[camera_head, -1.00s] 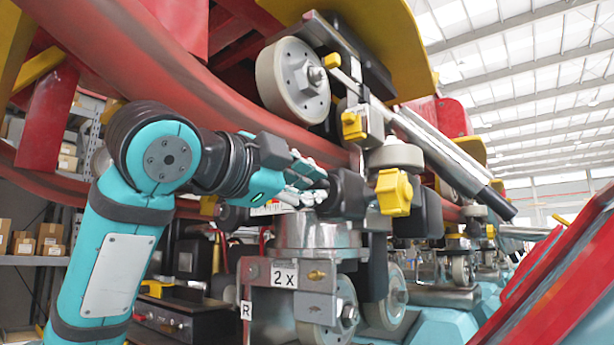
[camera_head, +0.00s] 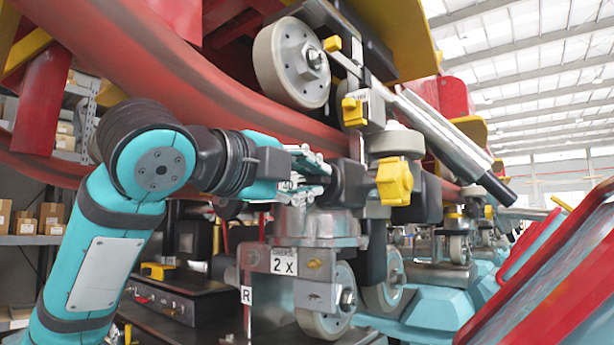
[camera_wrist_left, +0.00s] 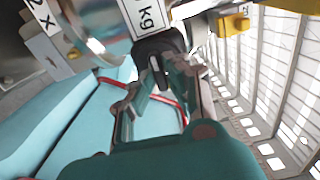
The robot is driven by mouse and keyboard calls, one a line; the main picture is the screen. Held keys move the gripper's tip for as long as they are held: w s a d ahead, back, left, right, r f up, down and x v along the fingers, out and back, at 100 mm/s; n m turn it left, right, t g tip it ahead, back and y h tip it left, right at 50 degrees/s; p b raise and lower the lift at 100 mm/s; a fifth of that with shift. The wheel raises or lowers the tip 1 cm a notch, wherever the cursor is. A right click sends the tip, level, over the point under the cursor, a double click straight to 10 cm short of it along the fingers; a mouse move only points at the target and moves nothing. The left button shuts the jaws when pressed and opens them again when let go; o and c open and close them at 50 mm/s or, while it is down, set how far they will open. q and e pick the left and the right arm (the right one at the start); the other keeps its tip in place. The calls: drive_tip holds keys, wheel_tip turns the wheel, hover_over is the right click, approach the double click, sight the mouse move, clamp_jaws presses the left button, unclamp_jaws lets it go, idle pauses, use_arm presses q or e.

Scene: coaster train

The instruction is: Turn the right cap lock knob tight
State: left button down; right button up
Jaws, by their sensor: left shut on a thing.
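A black knob (camera_head: 349,184) sticks out to the left from the wheel assembly, above a metal block tagged "2 X" and near a plate tagged "R". My left gripper (camera_head: 322,178) comes in from the left and is shut on this knob. In the left wrist view the knob (camera_wrist_left: 160,44) sits at the tips of my left gripper (camera_wrist_left: 158,75), below a "kg" label. The fingers hide part of the knob, and I cannot tell how tight it is. My right gripper is not in view.
A yellow block (camera_head: 394,182) sits just right of the knob. A large grey wheel (camera_head: 291,62) and a red curved rail (camera_head: 180,85) are above and behind my arm. Smaller wheels (camera_head: 330,301) are below. A dark control box (camera_head: 180,305) stands lower left.

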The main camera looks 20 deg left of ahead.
use_arm(q)
drive_tip(key=c, duration=1.4)
unclamp_jaws()
drive_tip(key=shift+o, duration=0.2)
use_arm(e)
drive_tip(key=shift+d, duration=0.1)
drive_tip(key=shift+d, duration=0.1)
use_arm(q)
drive_tip(key=shift+s, duration=0.1)
drive_tip(key=v, duration=1.1)
drive_tip(key=shift+s+a, duration=0.15)
drive_tip(key=shift+s, duration=0.2)
